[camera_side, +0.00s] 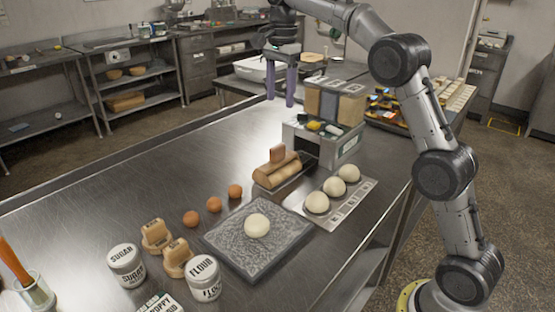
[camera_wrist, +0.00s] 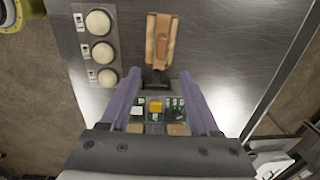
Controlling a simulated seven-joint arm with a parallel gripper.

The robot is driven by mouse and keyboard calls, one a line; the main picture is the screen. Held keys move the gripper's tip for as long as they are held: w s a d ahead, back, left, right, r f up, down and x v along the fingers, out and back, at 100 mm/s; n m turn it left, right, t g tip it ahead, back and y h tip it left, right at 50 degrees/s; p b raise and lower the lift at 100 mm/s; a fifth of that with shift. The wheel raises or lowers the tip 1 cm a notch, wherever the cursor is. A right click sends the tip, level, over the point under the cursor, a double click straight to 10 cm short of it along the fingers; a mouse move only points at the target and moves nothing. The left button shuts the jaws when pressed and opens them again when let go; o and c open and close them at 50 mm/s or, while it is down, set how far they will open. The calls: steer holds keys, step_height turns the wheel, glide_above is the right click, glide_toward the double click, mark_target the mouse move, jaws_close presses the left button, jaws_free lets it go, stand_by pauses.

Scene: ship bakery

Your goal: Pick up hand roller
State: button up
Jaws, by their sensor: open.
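A light wooden piece (camera_side: 268,176), which looks like the hand roller, lies on the steel table with a reddish-brown upright block on top. It also shows in the wrist view (camera_wrist: 153,40), beyond my fingertips. My gripper (camera_side: 280,102) is open and empty, with purple fingers pointing down, high above the table's far side. In the wrist view my gripper (camera_wrist: 160,76) has its fingers spread on either side of a box of small coloured items, seen below. Nothing is between the fingertips.
The grey box (camera_side: 347,148) with coloured items stands behind the wooden piece. A tray (camera_side: 336,207) of dough balls lies at its right. Dough rests on a grey slab (camera_side: 226,238) in front. Several eggs (camera_side: 235,191), stamps (camera_side: 155,236) and jars (camera_side: 204,279) stand left. The table's far left is clear.

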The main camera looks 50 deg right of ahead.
glide_above(277, 146)
steer(key=f, duration=1)
steer(key=shift+s+d, duration=0.3)
steer(key=shift+w+a+f, duration=0.1)
steer(key=shift+w+f, duration=0.05)
steer(key=shift+f, duration=1.35)
steer(key=shift+w+a+f, duration=0.1)
steer(key=shift+w+f, duration=0.05)
steer(key=shift+f, duration=1.3)
steer(key=shift+c, duration=0.3)
jaws_close()
steer(key=shift+r, duration=0.15)
